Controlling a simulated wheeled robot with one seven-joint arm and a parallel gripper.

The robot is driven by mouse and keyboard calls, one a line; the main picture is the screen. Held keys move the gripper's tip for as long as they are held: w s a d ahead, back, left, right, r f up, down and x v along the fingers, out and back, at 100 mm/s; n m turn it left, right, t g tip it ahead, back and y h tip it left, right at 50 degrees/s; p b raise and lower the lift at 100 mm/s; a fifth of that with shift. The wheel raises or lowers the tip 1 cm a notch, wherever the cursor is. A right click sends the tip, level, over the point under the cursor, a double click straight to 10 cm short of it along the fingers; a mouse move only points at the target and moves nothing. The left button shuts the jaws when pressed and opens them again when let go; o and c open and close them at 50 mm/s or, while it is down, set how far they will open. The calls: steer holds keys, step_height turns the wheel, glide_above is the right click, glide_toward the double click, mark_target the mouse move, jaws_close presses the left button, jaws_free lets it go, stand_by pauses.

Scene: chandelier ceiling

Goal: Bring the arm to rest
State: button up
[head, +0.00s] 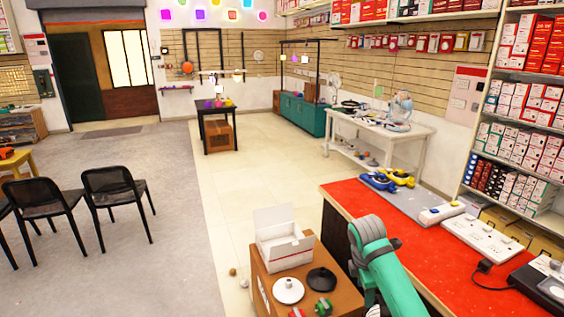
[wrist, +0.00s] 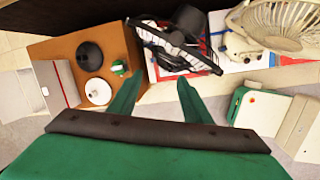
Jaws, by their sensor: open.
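My arm (head: 384,270) shows green at the lower right of the head view, beside the red-topped counter and the brown cabinet. In the wrist view my gripper (wrist: 158,85) has its two green fingers spread apart. Nothing shows between them. The fingertips are over the gap at the cabinet's edge, near a dark fan lying on its side (wrist: 178,45). In the head view the fingers are hidden.
A brown cabinet (head: 325,254) holds an open white box (head: 281,250), a white disc (head: 288,290) and a black disc (head: 322,279). The red counter (head: 440,264) runs along the right. Black chairs (head: 113,187) stand left. The middle floor is clear.

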steer(key=w+a+f+m+t+y, duration=0.15)
steer(key=a+f, duration=0.25)
steer(key=a, duration=0.5)
steer(key=w+a+f+m+t+y, duration=0.15)
steer(key=a+f, duration=0.25)
steer(key=a, duration=0.4)
steer(key=w+a+f+t+y, duration=0.15)
steer(key=a+f, duration=0.25)
steer(key=a, duration=0.5)
steer(key=s+a+f+m+t+y, duration=0.35)
steer(key=s+a+m+t, duration=0.35)
steer(key=a, duration=0.6)
steer(key=s+d+f+m+h, duration=0.15)
steer(key=s+m, duration=0.25)
steer(key=s, duration=0.9)
steer(key=s+d+f+m+h, duration=0.1)
steer(key=s+f+m+h, duration=0.15)
steer(key=s, duration=1.05)
steer(key=s+d+r, duration=0.2)
steer(key=s+r, duration=0.1)
steer(key=s, duration=0.3)
steer(key=s+d+r+m+t+h, duration=0.1)
steer(key=s+d+r, duration=0.2)
steer(key=s, duration=0.3)
steer(key=s+d+r+t, duration=0.1)
steer(key=s+d+r, duration=0.2)
steer(key=s+r, duration=0.2)
steer(key=shift+s+r+h, duration=0.25)
steer(key=shift+s+h, duration=0.15)
steer(key=shift+s, duration=0.15)
